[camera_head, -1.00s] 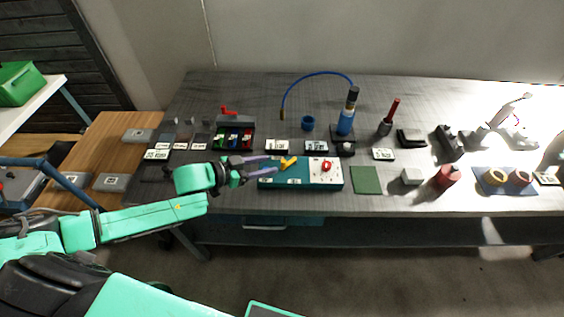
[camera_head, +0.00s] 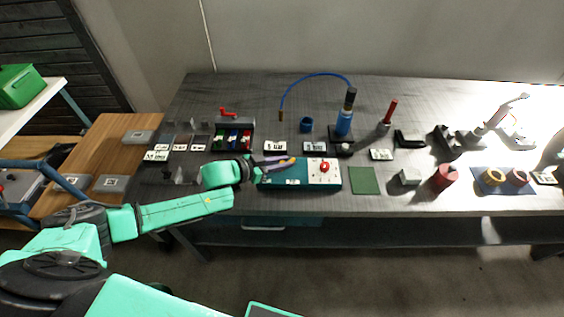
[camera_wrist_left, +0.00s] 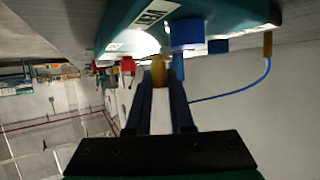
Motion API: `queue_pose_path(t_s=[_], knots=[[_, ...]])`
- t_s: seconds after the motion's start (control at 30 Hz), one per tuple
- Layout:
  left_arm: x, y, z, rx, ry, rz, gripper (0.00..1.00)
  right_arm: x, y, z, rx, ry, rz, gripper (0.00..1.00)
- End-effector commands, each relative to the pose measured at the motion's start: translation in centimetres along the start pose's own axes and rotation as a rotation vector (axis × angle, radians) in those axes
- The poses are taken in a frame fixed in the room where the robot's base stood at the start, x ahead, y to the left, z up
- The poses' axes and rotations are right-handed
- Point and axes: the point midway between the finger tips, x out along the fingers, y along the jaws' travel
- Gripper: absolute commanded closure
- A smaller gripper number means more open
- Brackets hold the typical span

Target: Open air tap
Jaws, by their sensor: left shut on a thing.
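The air tap is a yellow handle (camera_head: 292,161) on the left part of a teal box (camera_head: 268,182) near the front of the grey table. My left gripper (camera_head: 284,162) reaches in from the left with its purple-grey fingers closed together at the handle. In the left wrist view, the fingers (camera_wrist_left: 160,88) are shut on the yellow handle (camera_wrist_left: 158,70), and a blue round part (camera_wrist_left: 187,34) of the scene shows just beyond it. The fingers cover part of the handle in the head view. My right gripper is not in view.
A red knob (camera_head: 323,167) sits on the white panel (camera_head: 332,178) at the right of the teal box. Behind are a blue cup (camera_head: 306,125) and a blue pump with a hose (camera_head: 343,124). A green mat (camera_head: 363,180) lies to the right.

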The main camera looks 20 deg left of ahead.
Motion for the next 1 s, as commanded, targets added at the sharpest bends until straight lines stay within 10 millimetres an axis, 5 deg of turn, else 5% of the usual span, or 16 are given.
queue_pose_path(t_s=[1.0], knots=[[0.0,-1.1,0.0,0.061,-0.001,0.127,1.00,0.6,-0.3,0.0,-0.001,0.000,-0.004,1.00]])
